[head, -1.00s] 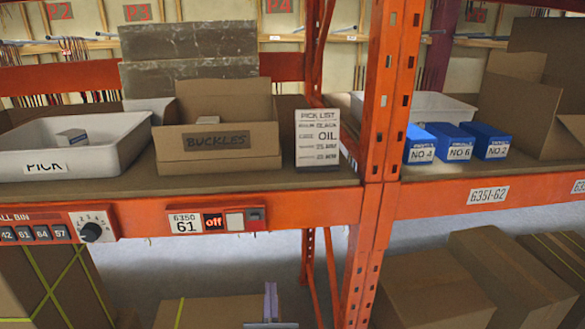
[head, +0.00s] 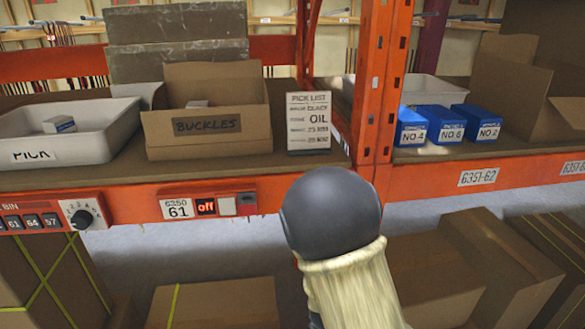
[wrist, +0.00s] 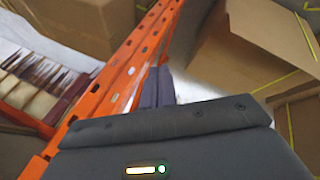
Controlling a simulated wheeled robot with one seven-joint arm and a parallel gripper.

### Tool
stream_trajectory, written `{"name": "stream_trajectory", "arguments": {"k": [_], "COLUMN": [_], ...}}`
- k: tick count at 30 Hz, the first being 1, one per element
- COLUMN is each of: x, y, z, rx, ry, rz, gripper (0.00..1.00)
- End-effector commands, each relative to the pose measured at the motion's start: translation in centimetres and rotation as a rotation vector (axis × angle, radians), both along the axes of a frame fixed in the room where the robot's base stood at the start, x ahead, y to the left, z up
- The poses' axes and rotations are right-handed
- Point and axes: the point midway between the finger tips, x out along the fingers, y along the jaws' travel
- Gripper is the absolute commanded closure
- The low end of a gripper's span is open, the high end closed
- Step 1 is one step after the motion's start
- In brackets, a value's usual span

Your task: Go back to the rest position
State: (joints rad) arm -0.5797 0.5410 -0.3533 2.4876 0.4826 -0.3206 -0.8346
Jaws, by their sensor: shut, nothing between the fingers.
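My gripper (wrist: 158,76) shows in the wrist view as two grey-purple fingers close together, with nothing visible between them. Its dark grey body with a small lit indicator fills the bottom of that view. The fingers point toward an orange rack post (wrist: 112,85) and brown cardboard boxes (wrist: 262,45). In the head view my arm, a dark round joint with a cream sleeve, rises in front of the lower shelf and covers part of the orange beam (head: 120,195). The gripper itself is not visible in the head view.
The shelf holds a white bin (head: 95,148), a BUCKLES box (head: 210,138), a pick list card (head: 308,130) and blue boxes (head: 447,124). An orange upright (head: 378,90) stands near my arm. Large cartons (head: 425,270) sit below. The display by 61 reads "off".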

Motion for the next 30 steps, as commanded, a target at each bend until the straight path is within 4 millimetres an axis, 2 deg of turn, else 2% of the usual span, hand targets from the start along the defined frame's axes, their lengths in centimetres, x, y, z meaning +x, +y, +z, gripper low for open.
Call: {"name": "stream_trajectory", "arguments": {"k": [6, 15, 21, 30], "x": [-3.0, -8.5, -10.3, -10.3], "y": [-0.8, -3.8, -4.8, -4.8], "z": [4.1, 9.8, 10.9, 10.9], "rx": [0.272, 0.417, 0.415, 0.416], "ry": [0.090, 0.179, 0.198, 0.199], "rz": [-0.220, -0.507, -0.591, -0.591], "gripper": [1.00, 1.00, 1.00, 1.00]}}
